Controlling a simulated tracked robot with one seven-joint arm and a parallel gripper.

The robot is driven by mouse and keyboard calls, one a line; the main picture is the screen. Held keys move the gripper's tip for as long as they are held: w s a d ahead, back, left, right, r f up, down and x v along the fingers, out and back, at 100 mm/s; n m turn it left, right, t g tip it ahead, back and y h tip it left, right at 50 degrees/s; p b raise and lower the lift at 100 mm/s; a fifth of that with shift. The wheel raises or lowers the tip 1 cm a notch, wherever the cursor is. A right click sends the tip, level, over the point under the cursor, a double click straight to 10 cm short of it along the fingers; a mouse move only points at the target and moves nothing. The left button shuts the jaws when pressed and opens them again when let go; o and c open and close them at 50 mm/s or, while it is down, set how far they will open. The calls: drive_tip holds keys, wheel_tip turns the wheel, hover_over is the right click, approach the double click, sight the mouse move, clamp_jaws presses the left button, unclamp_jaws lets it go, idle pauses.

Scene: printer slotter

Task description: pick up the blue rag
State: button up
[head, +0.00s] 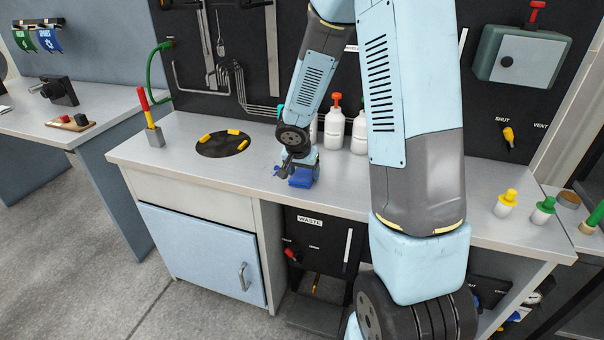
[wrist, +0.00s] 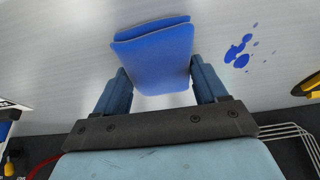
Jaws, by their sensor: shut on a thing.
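The blue rag (wrist: 155,60) is a folded, flat blue cloth in the wrist view, between the two fingers of my gripper (wrist: 160,82). My gripper is shut on it. In the head view my gripper (head: 294,168) is low over the workbench, and the rag (head: 301,179) shows as a small blue patch at its tip. I cannot tell whether the rag still touches the bench top.
Blue spots (wrist: 240,48) mark the bench top beside the rag. A round black opening with yellow marks (head: 223,144) lies left of my gripper. White bottles (head: 334,128) stand behind it. A red-handled tool in a grey holder (head: 154,136) stands at the bench's left.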

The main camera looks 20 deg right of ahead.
sight(304, 174)
drive_tip(key=r, duration=0.4)
drive_tip(key=shift+s+d, duration=0.1)
drive_tip(key=shift+s, duration=0.1)
drive_tip(key=s+r, duration=0.2)
drive_tip(key=r, duration=0.1)
drive_tip(key=s+r, duration=0.1)
drive_tip(key=s, duration=0.1)
drive_tip(key=shift+d+r, duration=0.35)
drive_tip(key=shift+r, duration=0.05)
drive_tip(key=s+d+r, duration=0.1)
drive_tip(key=s+r, duration=0.3)
drive_tip(key=s, duration=0.5)
drive_tip(key=shift+s+d+r, duration=0.2)
drive_tip(key=shift+d, duration=0.05)
